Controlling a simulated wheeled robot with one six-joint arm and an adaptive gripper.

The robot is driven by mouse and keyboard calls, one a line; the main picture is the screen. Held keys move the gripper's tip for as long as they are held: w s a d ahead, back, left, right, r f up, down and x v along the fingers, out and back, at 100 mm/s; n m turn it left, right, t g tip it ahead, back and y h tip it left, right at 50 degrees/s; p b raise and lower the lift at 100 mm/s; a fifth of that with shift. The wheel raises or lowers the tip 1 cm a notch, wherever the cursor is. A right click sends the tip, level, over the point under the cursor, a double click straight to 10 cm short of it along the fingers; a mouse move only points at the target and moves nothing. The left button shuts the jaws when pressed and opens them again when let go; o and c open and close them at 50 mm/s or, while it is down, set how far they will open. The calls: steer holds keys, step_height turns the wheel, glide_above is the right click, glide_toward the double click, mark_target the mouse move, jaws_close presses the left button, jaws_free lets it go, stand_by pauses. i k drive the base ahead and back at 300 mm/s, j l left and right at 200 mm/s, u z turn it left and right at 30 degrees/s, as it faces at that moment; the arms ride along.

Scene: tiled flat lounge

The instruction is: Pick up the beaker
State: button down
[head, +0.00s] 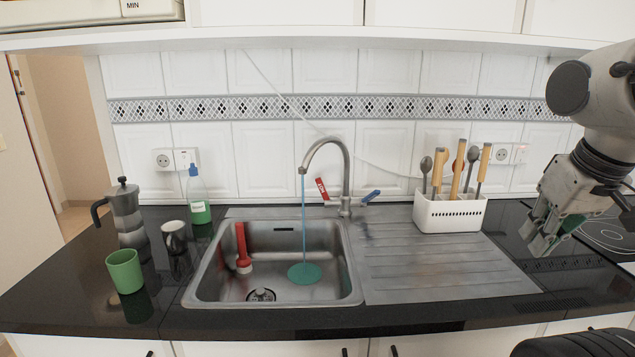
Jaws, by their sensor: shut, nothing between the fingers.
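A green, open-topped cup (125,272), which looks like the beaker, stands upright at the left front of the black counter. My gripper (540,243) is on the far right, above the counter to the right of the drainboard and far from this cup. It points down and is shut, with nothing seen held. Something green (568,223) shows partly behind my gripper; its shape is mostly hidden, so I cannot tell what it is.
A white utensil holder (450,212) stands behind the clear drainboard (440,270).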

mark_target(123, 265)
steer(key=u, duration=1.45)
steer(key=i+j, duration=0.3)
steer(key=j, duration=0.2)
steer(key=i+j+u, duration=0.15)
steer(key=i+j, duration=0.2)
steer(key=j, duration=0.2)
steer(key=i+j, duration=0.3)
steer(key=j, duration=0.2)
